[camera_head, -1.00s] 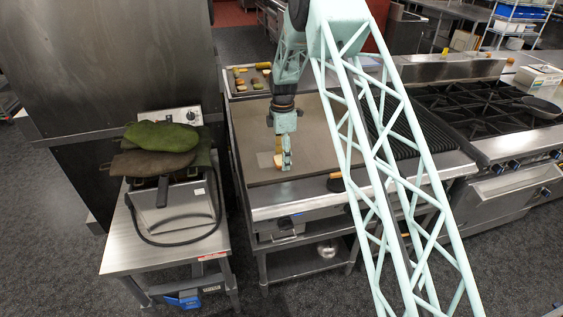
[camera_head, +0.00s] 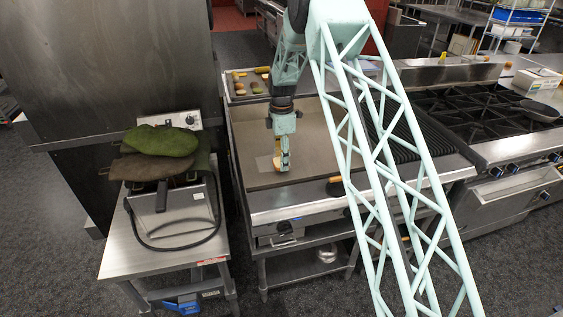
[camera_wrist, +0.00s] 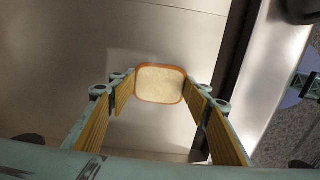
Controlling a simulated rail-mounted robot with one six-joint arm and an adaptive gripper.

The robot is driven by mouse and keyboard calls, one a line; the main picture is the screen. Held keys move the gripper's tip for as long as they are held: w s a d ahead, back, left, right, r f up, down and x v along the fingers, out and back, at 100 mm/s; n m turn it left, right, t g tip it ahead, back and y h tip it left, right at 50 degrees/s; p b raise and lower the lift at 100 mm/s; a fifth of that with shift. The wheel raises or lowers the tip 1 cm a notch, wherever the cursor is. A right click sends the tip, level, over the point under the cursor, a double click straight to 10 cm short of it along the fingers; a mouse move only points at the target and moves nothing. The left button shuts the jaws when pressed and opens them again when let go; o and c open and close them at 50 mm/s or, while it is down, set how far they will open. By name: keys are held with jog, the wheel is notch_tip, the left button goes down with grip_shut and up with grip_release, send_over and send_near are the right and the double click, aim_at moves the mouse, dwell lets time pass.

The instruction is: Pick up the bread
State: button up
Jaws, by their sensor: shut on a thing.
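The bread (camera_wrist: 160,83) is a pale slice with a brown crust, between my gripper's two fingers in the wrist view. My gripper (camera_wrist: 160,90) is shut on it, with the yellow finger pads at its left and right edges. In the head view my gripper (camera_head: 281,160) points down over the front left of the flat griddle (camera_head: 255,135). The bread shows there as a small tan bit (camera_head: 276,158), mostly hidden by the fingers. I cannot tell whether it touches the griddle.
A tray (camera_head: 238,96) with several food pieces lies behind the griddle. A ribbed grill and a burner stove (camera_head: 470,112) stand to the right. At left, a steel table (camera_head: 120,250) holds a fryer-like appliance with green and brown mitts (camera_head: 160,140) on it.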

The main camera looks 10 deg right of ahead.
jog(key=shift+r, duration=1.25)
jog(key=s, duration=0.5)
jog(key=s+r, duration=0.1)
jog(key=s, duration=1)
jog(key=shift+r, duration=0.2)
jog(key=m, duration=0.2)
jog(key=s+m+b, duration=0.1)
jog(key=m, duration=0.1)
jog(key=shift+s+a+m, duration=0.15)
jog(key=shift+m, duration=0.25)
jog(key=m, duration=0.2)
jog(key=s+m+b, duration=0.1)
jog(key=m, duration=0.1)
jog(key=shift+s+m, duration=0.1)
jog(key=shift+m, duration=0.2)
jog(key=m, duration=0.2)
jog(key=s+m+b, duration=0.1)
jog(key=m, duration=0.1)
jog(key=shift+a+m, duration=0.1)
jog(key=shift+m, duration=0.2)
jog(key=m, duration=0.2)
jog(key=s+m+b, duration=0.1)
jog(key=m, duration=0.1)
jog(key=shift+s, duration=0.15)
jog(key=shift+a, duration=0.25)
